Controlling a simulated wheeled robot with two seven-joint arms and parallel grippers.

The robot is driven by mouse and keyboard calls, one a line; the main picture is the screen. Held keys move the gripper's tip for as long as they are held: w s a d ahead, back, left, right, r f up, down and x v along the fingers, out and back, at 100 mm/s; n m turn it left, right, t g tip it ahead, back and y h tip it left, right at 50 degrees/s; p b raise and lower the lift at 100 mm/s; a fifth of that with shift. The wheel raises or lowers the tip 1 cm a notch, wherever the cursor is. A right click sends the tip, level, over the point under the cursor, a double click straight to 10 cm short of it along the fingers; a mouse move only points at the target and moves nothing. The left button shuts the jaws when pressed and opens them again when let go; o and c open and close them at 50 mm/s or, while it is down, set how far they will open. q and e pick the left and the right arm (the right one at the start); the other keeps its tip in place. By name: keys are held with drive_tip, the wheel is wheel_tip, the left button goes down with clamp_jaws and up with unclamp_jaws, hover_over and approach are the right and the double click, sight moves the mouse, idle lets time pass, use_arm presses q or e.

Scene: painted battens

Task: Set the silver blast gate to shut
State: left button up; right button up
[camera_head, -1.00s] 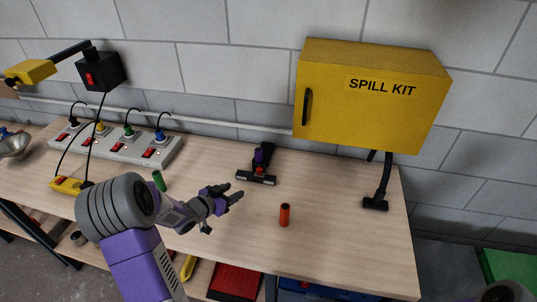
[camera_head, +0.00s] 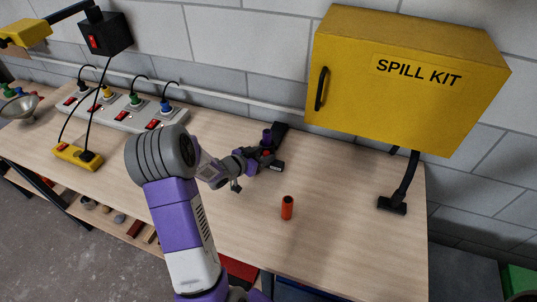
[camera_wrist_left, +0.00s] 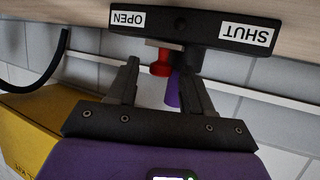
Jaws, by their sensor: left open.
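A dark fixture (camera_head: 279,134) stands on the bench near the wall. In the left wrist view its black bar (camera_wrist_left: 202,27) carries the labels OPEN and SHUT, upside down, with SHUT on the right. A red knob (camera_wrist_left: 160,62) sits under the bar, nearer its middle, beside a purple post (camera_wrist_left: 172,92). I see no clearly silver part, and the gate's setting is unclear. My left gripper (camera_head: 268,159) is open at the fixture; in its wrist view (camera_wrist_left: 157,72) the red knob and post show between the fingers. Contact is unclear. My right gripper is out of view.
A yellow spill kit cabinet (camera_head: 405,75) hangs behind, right of the fixture. An orange-red cylinder (camera_head: 287,208) stands on the bench (camera_head: 345,240) in front. A power strip (camera_head: 130,115) with plugs is at left; a black nozzle (camera_head: 391,206) is at right.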

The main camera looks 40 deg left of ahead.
use_arm(q)
drive_tip(key=shift+s+a+r, duration=0.1)
drive_tip(key=shift+s, duration=0.05)
clamp_jaws()
drive_tip(key=shift+a+p, duration=0.3)
drive_tip(key=shift+a, duration=0.1)
drive_tip(key=a, duration=0.1)
drive_tip(key=s+a+p, duration=0.1)
drive_tip(key=a+p, duration=0.1)
drive_tip(key=a, duration=0.1)
drive_tip(key=shift+s+r, duration=0.1)
drive_tip(key=shift+s, duration=0.2)
drive_tip(key=shift+a, duration=0.25)
